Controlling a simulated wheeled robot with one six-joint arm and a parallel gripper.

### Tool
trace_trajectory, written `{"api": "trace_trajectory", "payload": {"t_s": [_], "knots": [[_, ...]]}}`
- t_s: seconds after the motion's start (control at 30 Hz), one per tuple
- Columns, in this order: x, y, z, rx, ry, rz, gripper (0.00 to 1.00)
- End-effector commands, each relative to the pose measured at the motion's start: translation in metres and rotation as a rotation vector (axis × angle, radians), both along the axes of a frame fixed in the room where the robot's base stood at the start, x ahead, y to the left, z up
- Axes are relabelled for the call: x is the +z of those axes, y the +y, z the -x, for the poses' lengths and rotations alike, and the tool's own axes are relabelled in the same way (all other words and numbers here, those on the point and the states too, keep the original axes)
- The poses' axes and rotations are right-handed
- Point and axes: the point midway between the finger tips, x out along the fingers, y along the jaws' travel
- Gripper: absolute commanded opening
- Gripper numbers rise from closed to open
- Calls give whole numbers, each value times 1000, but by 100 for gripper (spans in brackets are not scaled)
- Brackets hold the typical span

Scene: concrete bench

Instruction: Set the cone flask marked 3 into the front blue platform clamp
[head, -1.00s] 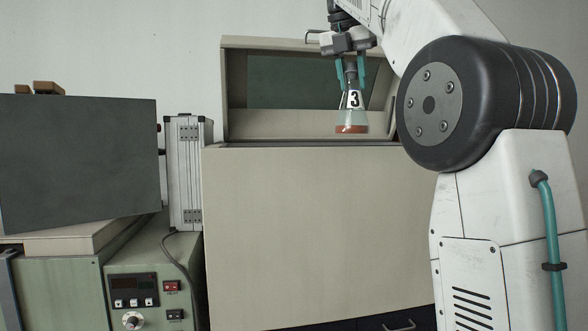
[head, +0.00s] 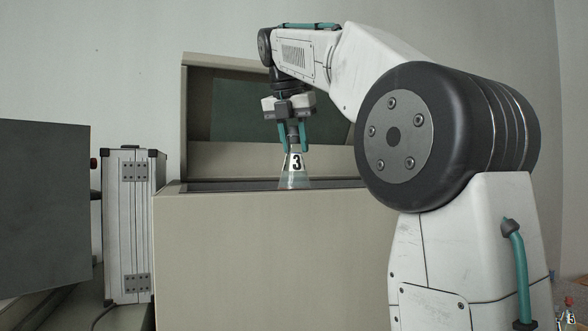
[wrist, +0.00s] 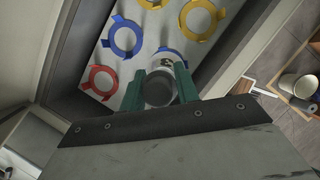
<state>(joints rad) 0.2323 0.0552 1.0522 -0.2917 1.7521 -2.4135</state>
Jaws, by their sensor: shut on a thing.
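The cone flask marked 3 (head: 296,164) is clear glass with a black 3 on a white label. My gripper (head: 295,146) is shut on its neck and holds it upright over the opening of a beige cabinet (head: 265,255). Its base is hidden behind the front wall. In the wrist view, the flask top (wrist: 158,90) sits between my teal fingers. Below lies a pale platform with ring clamps. One blue clamp (wrist: 111,38) is empty; another blue clamp shows only in part beside the flask, mostly hidden. I cannot tell whether the flask touches it.
A red clamp (wrist: 93,72) and a yellow clamp (wrist: 183,18) are empty on the platform. The cabinet's raised lid (head: 196,120) stands behind. A silver case (head: 128,230) and a dark panel (head: 40,210) stand to the left.

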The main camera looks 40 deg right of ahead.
Motion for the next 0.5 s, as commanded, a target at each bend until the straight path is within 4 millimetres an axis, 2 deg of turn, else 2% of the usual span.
{"api": "trace_trajectory", "payload": {"t_s": [0.17, 0.4, 0.5], "knots": [[-14, -1, 1, -1, -1, 1, 0], [-45, -1, 1, -3, -1, 1, 0], [-49, -1, 1, -3, -2, 1, 0]]}}
